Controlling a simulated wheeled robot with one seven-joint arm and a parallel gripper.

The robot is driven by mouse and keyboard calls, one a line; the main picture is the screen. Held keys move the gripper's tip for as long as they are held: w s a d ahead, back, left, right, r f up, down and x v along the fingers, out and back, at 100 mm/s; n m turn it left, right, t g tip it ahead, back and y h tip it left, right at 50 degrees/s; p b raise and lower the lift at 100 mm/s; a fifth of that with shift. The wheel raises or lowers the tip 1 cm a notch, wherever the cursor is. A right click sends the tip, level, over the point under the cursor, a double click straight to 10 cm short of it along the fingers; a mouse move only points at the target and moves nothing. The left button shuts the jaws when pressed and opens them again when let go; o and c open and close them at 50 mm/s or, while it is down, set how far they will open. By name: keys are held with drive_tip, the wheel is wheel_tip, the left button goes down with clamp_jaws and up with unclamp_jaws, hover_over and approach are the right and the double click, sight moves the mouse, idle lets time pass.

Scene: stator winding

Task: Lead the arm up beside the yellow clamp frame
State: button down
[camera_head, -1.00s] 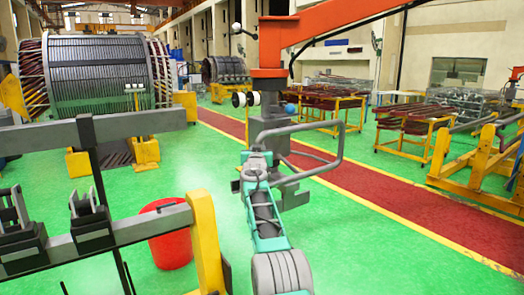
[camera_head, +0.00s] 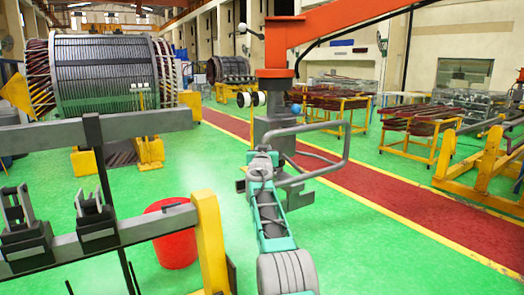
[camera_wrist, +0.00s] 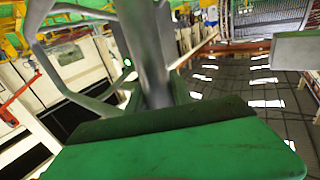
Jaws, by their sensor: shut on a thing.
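The orange arm (camera_head: 345,32) reaches in from the upper right. A grey column (camera_head: 275,100) hangs from its end, with a bent grey tube handle (camera_head: 347,145) on its right side. My gripper (camera_head: 262,160) is shut on the handle's near end, just below the column; the exact grip is small and partly hidden. The grey tube (camera_wrist: 150,50) fills the middle of the wrist view. The yellow clamp frame (camera_head: 210,245) stands near, at lower left, with grey crossbars (camera_head: 150,228) and black clamps (camera_head: 93,210). The column and my gripper are right of it and farther off.
A red bucket (camera_head: 178,250) stands behind the frame's lower bar. A large wound stator (camera_head: 105,75) is at the back left. Yellow trestles (camera_head: 490,160) and loaded tables (camera_head: 415,125) stand right. Green floor (camera_head: 340,250) is open between frame and red walkway (camera_head: 420,215).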

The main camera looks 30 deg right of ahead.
drive_tip(key=shift+d, duration=0.15)
drive_tip(key=c, duration=1.5)
unclamp_jaws()
drive_tip(key=o, duration=0.4)
drive_tip(key=shift+a, duration=0.25)
drive_tip(key=shift+o, duration=0.2)
drive_tip(key=shift+s, duration=0.1)
